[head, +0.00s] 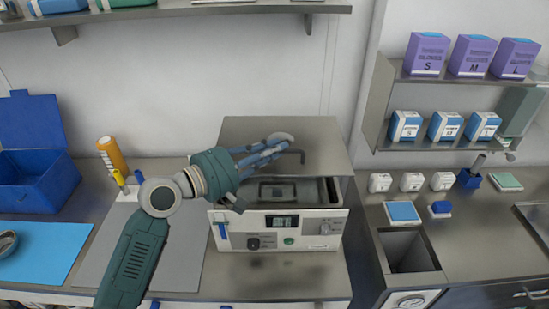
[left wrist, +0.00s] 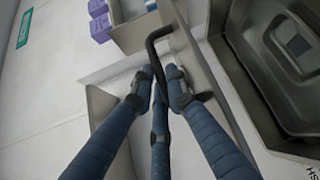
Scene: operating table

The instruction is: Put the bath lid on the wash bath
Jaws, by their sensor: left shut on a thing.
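The wash bath (head: 265,241) is a pale box with a small display and knobs on its front, and its dark basin is open at the top. The basin (left wrist: 292,72) also shows at the right of the left wrist view. The grey metal bath lid (head: 322,135) stands tilted up over the back of the bath, with a black bent handle (left wrist: 158,50). My left gripper (head: 281,146) is above the basin, its blue fingers shut on the handle. The fingers partly hide the lid and handle. My right gripper is out of view.
A blue open box (head: 35,190) and an orange bottle (head: 111,153) stand to the left. A wall shelf (head: 380,110) with boxes is at the right, above a counter with small white boxes. A metal shelf edge (head: 180,12) runs along the top. Bare counter (head: 275,280) lies before the bath.

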